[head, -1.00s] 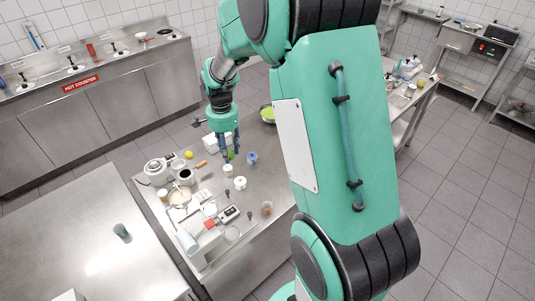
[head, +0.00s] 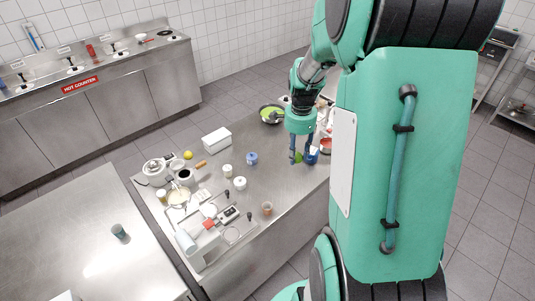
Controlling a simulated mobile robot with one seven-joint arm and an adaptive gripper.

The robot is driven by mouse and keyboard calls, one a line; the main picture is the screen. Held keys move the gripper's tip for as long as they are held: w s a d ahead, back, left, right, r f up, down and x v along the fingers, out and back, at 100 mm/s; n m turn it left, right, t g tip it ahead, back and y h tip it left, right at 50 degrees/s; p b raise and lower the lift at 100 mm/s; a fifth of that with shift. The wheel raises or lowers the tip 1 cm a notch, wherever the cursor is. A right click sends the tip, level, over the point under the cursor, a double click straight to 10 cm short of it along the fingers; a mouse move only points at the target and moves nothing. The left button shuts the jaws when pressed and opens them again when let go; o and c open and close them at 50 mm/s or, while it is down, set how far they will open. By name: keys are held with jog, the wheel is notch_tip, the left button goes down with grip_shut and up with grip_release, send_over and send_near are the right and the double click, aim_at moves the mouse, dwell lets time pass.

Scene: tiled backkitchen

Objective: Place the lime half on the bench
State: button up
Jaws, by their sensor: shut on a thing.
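My gripper (head: 302,158) hangs fingers-down over the right part of the steel bench (head: 273,186), close to its surface. It is shut on a small green thing, the lime half (head: 299,157), which shows between the fingertips. A blue container (head: 312,155) stands right beside the fingers on their right. Whether the lime half touches the bench is too small to tell.
A green-filled pan (head: 271,114) lies behind my gripper, and a red-topped pot (head: 326,145) to its right. A white box (head: 216,139), a blue jar (head: 251,158) and white jars (head: 239,183) stand left. The bench in front of my gripper is clear.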

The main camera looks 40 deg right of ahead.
aim_at(290, 170)
jog(key=f, duration=1.2)
jog(key=s+f, duration=0.1)
jog(key=f, duration=0.5)
jog(key=shift+d, duration=0.25)
jog(key=shift+w, duration=0.1)
jog(key=w+d, duration=0.3)
jog(key=w, duration=0.1)
jog(key=w+d+f, duration=0.1)
jog(key=w+d, duration=0.6)
jog(key=w, duration=0.1)
jog(key=shift+w+d+f, duration=0.15)
jog(key=shift+f, duration=0.1)
jog(key=shift+f, duration=1.75)
jog(key=shift+f+b, duration=0.1)
jog(key=shift+b, duration=0.2)
jog(key=o, duration=1.1)
